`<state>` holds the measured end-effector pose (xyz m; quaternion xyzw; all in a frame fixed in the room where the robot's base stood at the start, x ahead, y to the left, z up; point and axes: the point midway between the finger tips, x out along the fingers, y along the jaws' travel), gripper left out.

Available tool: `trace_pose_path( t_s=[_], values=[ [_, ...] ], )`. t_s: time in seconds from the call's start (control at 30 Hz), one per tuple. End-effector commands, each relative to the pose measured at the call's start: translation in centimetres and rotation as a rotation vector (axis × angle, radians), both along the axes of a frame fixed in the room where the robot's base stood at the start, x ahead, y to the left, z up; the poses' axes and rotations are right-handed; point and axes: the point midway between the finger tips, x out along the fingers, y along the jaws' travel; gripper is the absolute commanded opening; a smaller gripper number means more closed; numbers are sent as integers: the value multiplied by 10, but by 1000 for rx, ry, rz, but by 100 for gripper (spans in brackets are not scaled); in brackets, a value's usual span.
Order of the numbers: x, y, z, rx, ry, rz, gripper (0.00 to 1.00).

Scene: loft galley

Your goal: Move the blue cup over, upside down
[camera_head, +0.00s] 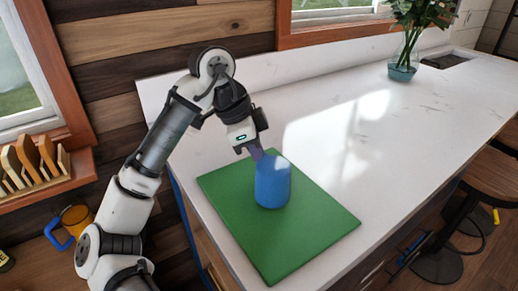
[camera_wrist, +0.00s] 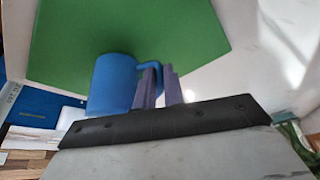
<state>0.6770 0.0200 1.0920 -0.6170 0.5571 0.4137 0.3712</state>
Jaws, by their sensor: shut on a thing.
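The blue cup (camera_head: 272,185) is upright-sided over the green mat (camera_head: 315,222) in the head view. Its top looks plain blue with no clear opening, so I cannot firmly tell which end is up. I cannot tell whether it touches the mat. My gripper (camera_head: 258,153) reaches it from the upper left. In the wrist view the cup (camera_wrist: 112,84) is left of my purple fingers (camera_wrist: 159,86), which are shut on its handle. The mat (camera_wrist: 190,30) fills the area behind it.
The white counter (camera_head: 330,120) is clear beyond the mat. A glass vase with flowers (camera_head: 402,68) and a sink (camera_head: 447,60) are at the far end. A yellow mug (camera_head: 77,217) and a wooden rack (camera_head: 35,162) are at left. Stools (camera_head: 485,185) stand at right.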

Motion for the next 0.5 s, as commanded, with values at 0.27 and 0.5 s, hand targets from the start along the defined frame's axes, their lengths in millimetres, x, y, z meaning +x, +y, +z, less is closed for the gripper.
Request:
trace_pose_path(
  t_s=[0.27,0.5],
  values=[
    [0,0,-6,1,-1,-1,0],
    [0,0,-6,1,-1,-1,16]
  ],
)
